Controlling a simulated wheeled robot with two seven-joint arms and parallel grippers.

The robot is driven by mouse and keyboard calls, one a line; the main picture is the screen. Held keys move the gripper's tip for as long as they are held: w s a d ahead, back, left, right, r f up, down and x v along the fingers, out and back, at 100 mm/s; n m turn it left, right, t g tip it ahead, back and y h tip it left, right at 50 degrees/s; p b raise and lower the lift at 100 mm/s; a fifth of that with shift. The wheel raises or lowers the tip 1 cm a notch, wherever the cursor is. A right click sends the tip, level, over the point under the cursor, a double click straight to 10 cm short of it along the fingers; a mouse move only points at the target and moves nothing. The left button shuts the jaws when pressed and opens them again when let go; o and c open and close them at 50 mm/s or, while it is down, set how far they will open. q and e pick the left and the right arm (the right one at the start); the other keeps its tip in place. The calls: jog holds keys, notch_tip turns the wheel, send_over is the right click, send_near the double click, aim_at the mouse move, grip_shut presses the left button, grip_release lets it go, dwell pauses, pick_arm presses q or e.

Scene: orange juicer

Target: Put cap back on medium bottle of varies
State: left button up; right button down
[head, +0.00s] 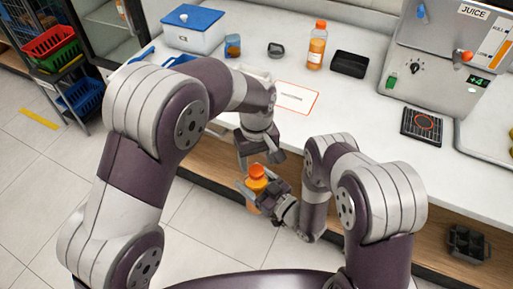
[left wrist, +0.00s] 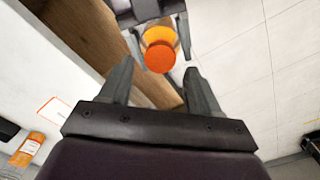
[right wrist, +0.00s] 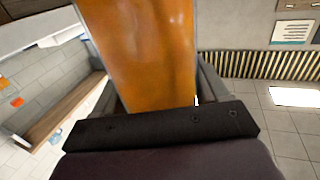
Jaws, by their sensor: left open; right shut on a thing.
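My right gripper (head: 256,194) is shut on a juice bottle (head: 257,184) in front of the counter. In the right wrist view the bottle's amber side (right wrist: 148,50) fills the space between the fingers. An orange cap (head: 257,170) is at the bottle's top; I cannot tell whether it is seated tightly. In the left wrist view the cap (left wrist: 160,57) is a round disc over the yellow-orange bottle top (left wrist: 158,33). My left gripper (left wrist: 160,82) is open and empty, just above the cap, its fingers pointing towards it.
Another capped juice bottle (head: 316,47) stands on the white counter (head: 345,105), beside a black tray (head: 349,65). A blue-lidded box (head: 193,30) is at the back left and the juicer (head: 440,60) at the right. The counter's front edge and wooden shelf are close behind the grippers.

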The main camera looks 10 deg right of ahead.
aim_at(257, 169)
pick_arm(q)
jog(key=shift+f, duration=1.7)
jog(key=c, duration=1.1)
jog(key=m, duration=0.8)
jog(key=o, duration=1.2)
